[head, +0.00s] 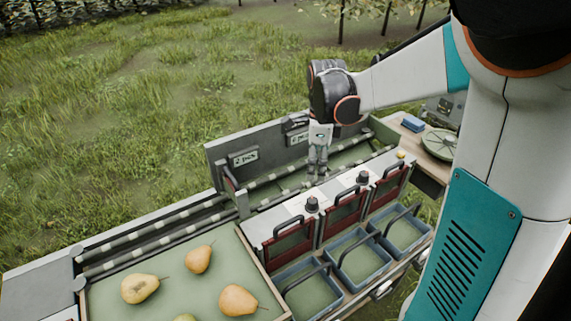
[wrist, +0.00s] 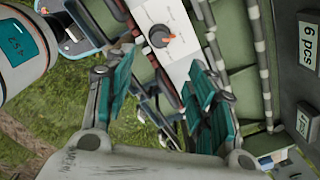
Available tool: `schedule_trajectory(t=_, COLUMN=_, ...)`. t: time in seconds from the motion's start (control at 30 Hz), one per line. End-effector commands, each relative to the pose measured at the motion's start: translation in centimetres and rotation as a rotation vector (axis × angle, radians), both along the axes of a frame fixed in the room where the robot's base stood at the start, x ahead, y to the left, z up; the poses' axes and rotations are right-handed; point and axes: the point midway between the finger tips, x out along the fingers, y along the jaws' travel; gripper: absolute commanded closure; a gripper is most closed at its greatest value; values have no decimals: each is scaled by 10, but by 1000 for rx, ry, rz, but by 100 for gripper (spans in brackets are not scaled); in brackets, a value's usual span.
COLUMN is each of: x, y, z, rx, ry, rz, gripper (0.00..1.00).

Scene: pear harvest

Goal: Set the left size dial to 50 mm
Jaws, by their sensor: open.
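The left size dial (head: 312,204) is a dark knob on the pale top of the sorting unit (head: 272,222). A second dark dial (head: 362,178) stands to its right. In the wrist view a dark dial with an orange pointer (wrist: 159,36) sits on a white plate beyond my fingers; it looks like the left one. Its scale is too small to read. My gripper (head: 318,172) hangs pointing down behind the two dials. In the wrist view my gripper (wrist: 162,78) is open, its two teal fingers apart with nothing between them.
Red-framed gates (head: 343,205) and blue bins (head: 363,288) stand in front of the dials. Roller rails and a grey panel with displays (head: 243,157) are behind. Several pears (head: 198,260) lie in a tray at lower left. A wooden table (head: 428,168) is at right.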

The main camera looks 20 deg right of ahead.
Motion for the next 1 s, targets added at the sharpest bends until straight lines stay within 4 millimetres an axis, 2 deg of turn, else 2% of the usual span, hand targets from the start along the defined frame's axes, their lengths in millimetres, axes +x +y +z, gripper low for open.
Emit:
schedule_trajectory(t=0.27, x=1, y=-4, z=-22, rx=4, ry=19, rz=-64, gripper=49)
schedule_trajectory(t=0.7, x=1, y=-4, z=-105, rx=4, ry=17, rz=-60, gripper=49)
schedule_trajectory(t=0.9, x=1, y=-4, z=-133, rx=4, ry=17, rz=-60, gripper=49)
schedule_trajectory(t=1.0, x=1, y=-4, z=-140, rx=4, ry=17, rz=-60, gripper=49)
